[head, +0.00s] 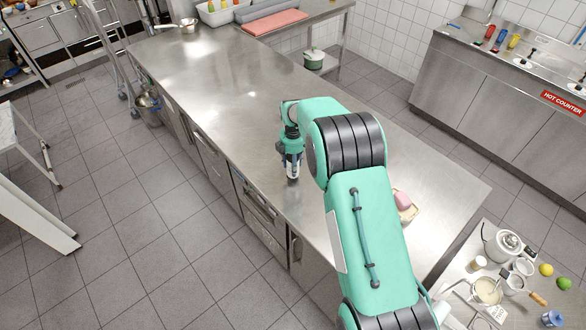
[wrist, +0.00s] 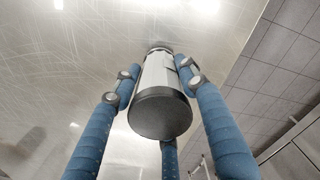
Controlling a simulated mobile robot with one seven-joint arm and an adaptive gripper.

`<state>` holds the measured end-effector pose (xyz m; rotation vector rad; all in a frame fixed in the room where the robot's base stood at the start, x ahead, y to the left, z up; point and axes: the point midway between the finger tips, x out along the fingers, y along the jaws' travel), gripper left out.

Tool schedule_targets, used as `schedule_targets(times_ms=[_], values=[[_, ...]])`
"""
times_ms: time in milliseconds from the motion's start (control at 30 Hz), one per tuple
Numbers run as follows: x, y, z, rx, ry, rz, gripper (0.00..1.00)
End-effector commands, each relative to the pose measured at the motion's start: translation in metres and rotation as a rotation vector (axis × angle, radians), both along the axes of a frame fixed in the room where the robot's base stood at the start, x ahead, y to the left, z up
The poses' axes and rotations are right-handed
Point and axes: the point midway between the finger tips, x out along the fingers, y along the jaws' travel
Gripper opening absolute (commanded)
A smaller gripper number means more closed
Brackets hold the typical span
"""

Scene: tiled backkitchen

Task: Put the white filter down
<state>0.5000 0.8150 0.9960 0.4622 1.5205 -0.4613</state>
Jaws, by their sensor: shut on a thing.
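The white filter (wrist: 158,78) is a white cylinder with a dark grey end, seen in the wrist view between blue fingers. My gripper (wrist: 160,100) is shut on it, with the fingers around its sides. In the head view my gripper (head: 292,166) points down over the steel counter (head: 225,90), near its left long edge. The filter is mostly hidden by the fingers there. I cannot tell whether its lower end touches the counter.
The counter is bare around and beyond my gripper. A pink block on a small board (head: 404,204) lies right of my arm. A pan (head: 188,25) and a red board (head: 274,22) are at the far end. A cluttered side table (head: 450,275) stands at lower right.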

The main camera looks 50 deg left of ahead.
Motion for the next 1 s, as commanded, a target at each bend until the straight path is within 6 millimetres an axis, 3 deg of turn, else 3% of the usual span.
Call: schedule_targets(times_ms=[200, 700, 733, 800, 1000], values=[[0.000, 0.000, -0.018, -0.001, 0.001, 0.000, 0.12], [0.000, 0.000, -0.026, 0.000, 0.000, 0.000, 0.12], [0.000, -0.001, -0.026, -0.001, 0.001, 0.000, 0.44], [0.000, -0.001, -0.025, -0.001, 0.001, 0.000, 0.58], [0.000, 0.000, -0.025, -0.001, 0.001, 0.000, 0.61]])
